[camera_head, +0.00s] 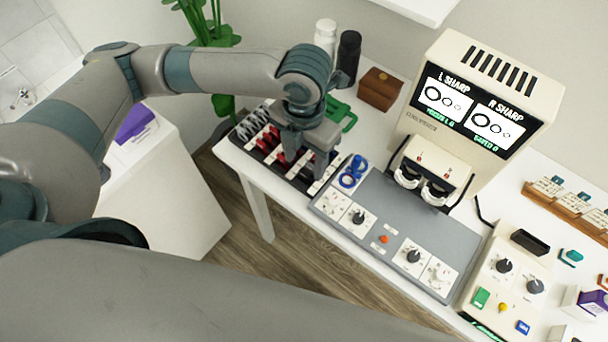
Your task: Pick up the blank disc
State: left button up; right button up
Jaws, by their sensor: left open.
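My left gripper (304,164) is open and points down over the black rack (243,144) near the table's left edge. The rack holds several wire-rimmed discs (254,122) and red pieces (268,140), with white labels along its edge. The gripper hides part of the rack. I cannot tell which piece is the blank disc, or whether anything lies between the fingers. Blue rings (353,171) sit just right of the gripper, at the grey panel's upper left corner. My right gripper is not in view.
The grey panel (385,215) has knobs and an orange button. Behind it stands a cream machine (487,95) with a lit screen and eyepieces. A green object (341,114), a brown box (380,89), a black bottle (348,58) and a white bottle (325,36) stand behind the gripper.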

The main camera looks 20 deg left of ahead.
aim_at(304, 172)
pick_arm(q)
jog(key=shift+f, duration=0.45)
notch_tip(304, 172, down, 3)
jog(key=shift+p, duration=0.75)
jog(key=shift+f, duration=0.6)
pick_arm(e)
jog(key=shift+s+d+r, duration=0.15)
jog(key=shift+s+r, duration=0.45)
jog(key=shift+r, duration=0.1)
pick_arm(q)
jog(key=c, duration=1.1)
